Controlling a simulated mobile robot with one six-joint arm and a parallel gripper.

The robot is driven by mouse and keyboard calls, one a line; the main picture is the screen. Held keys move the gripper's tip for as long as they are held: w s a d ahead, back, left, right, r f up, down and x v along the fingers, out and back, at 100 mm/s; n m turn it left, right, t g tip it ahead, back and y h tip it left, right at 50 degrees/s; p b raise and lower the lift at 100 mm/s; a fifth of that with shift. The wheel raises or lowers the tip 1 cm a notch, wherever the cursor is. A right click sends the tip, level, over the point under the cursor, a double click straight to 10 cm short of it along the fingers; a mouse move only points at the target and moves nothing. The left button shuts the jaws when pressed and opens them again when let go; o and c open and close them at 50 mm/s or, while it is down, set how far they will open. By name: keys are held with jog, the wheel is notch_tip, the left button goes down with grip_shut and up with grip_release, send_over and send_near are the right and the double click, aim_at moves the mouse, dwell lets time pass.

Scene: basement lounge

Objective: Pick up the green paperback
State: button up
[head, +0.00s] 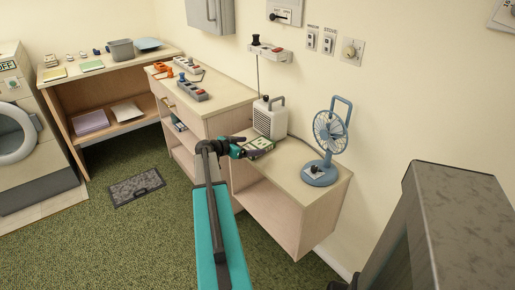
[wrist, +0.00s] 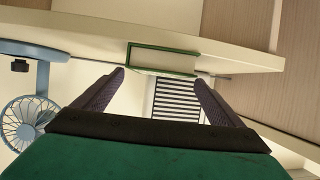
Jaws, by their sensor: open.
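The green paperback (head: 260,143) lies on top of the low cabinet (head: 322,192), beside the white heater, in the head view. In the wrist view the paperback (wrist: 164,51) shows its green edge just beyond and between the fingertips. My gripper (head: 247,152) is at the paperback's near left side in the head view and hides part of it. In the wrist view my gripper (wrist: 160,76) has its two dark fingers spread apart with nothing held between them. I cannot tell whether a finger touches the book.
A white heater (head: 269,118) stands right behind the paperback, and a blue fan (head: 325,140) stands to its right. A taller cabinet (head: 222,97) with switch boxes adjoins on the left. Green carpet (head: 135,225) is open at the lower left.

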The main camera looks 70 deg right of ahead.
aim_at(256, 145)
jog(key=shift+p+x, duration=0.8)
jog(key=shift+x, duration=1.85)
jog(key=shift+a, duration=0.1)
jog(key=c, duration=1.2)
